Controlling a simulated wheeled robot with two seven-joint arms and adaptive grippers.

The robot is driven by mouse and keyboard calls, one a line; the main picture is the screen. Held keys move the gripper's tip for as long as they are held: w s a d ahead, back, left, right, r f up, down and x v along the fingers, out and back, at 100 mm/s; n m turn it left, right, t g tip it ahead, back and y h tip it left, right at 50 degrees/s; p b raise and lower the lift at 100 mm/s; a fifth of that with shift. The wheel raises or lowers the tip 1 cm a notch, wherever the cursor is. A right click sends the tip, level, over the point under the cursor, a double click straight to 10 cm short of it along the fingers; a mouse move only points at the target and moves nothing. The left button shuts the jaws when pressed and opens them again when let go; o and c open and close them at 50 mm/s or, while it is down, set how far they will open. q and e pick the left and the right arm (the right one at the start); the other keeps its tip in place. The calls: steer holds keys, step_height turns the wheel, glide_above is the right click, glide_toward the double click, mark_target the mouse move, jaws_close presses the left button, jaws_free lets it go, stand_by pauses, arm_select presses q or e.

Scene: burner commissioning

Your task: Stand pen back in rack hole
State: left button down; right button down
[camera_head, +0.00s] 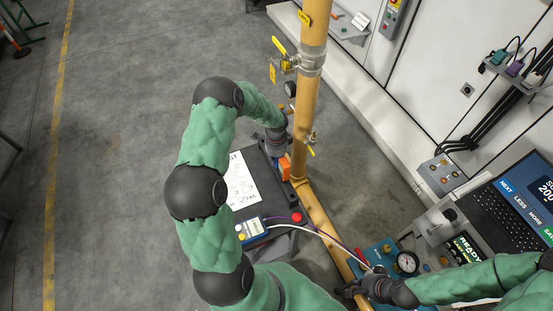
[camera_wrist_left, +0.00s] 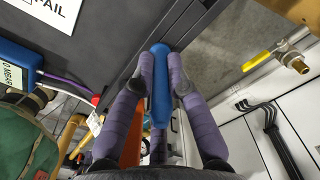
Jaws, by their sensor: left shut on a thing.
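In the left wrist view a blue pen (camera_wrist_left: 160,75) stands between the purple fingers of my left gripper (camera_wrist_left: 161,72), which is shut on it. In the head view my left gripper (camera_head: 277,146) is beside the yellow pipe, above the far end of the dark table; the pen is hidden there. An orange block (camera_head: 285,168) sits just below that gripper. An orange part also shows behind the fingers in the left wrist view (camera_wrist_left: 130,145). I cannot see any rack hole. My right gripper (camera_head: 358,287) is low by the blue gauge unit; its jaw state is unclear.
A yellow pipe (camera_head: 307,95) stands right of my left gripper. On the dark table (camera_head: 283,205) are a white sheet (camera_head: 241,182) and a blue meter (camera_head: 252,230) with cables. A blue unit with a gauge (camera_head: 407,262) and a laptop (camera_head: 530,205) are at right. Open floor lies left.

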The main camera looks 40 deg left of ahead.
arm_select(q)
steer(key=c, duration=1.2)
jaws_free()
steer(key=shift+o, duration=0.2)
step_height(320, 180, up, 12)
